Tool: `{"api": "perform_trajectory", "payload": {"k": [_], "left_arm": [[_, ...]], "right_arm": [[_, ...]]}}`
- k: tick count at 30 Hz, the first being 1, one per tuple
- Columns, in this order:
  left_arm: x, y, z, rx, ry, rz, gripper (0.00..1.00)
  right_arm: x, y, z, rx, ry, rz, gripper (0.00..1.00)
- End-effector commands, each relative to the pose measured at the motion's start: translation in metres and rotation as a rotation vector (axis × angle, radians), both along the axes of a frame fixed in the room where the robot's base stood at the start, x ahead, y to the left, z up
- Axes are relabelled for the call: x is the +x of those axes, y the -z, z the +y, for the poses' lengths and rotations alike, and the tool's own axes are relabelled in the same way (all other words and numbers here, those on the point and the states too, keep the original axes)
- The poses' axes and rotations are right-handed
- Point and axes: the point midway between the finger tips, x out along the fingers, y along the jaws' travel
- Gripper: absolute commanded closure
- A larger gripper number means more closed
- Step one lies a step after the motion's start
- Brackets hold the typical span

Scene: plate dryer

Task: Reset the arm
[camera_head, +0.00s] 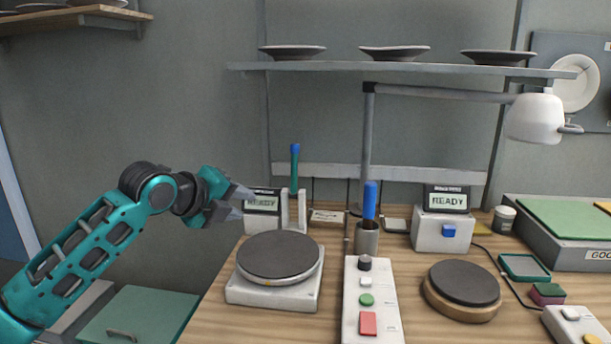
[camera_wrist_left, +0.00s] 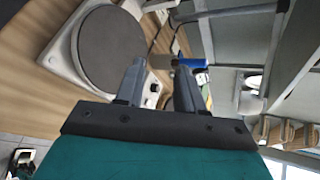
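My left arm (camera_head: 105,230), teal and black, reaches in from the left in the head view. My right arm and gripper are not in view.
A round dark-topped plate device (camera_head: 280,256) stands below my left gripper. A control box with buttons (camera_head: 368,300), a blue-handled tool in a cup (camera_head: 368,238) and a lamp (camera_head: 535,118) are to the right. A shelf (camera_head: 400,67) hangs above.

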Motion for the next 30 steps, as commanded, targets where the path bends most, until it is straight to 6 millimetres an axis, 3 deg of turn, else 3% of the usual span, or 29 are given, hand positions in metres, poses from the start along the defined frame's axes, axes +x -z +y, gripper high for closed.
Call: {"api": "perform_trajectory", "payload": {"k": [1, 8, 15, 24, 30], "left_arm": [[-0.011, 0.022, -0.007, -0.04, -0.018, 0.055, 0.62], [-0.074, 0.111, -0.028, -0.265, -0.202, 0.329, 0.62], [-0.158, 0.186, -0.026, -0.533, -0.534, 0.62, 0.62], [-0.273, 0.247, 0.011, -0.85, -1.123, 0.882, 0.62], [-0.343, 0.266, 0.045, -1.001, -1.521, 0.937, 0.62]], "right_arm": [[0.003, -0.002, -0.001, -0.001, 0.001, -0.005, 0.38], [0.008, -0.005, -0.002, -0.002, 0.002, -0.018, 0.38], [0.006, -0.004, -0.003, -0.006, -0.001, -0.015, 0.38], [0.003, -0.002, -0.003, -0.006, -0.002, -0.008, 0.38], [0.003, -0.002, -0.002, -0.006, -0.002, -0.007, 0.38]]}}
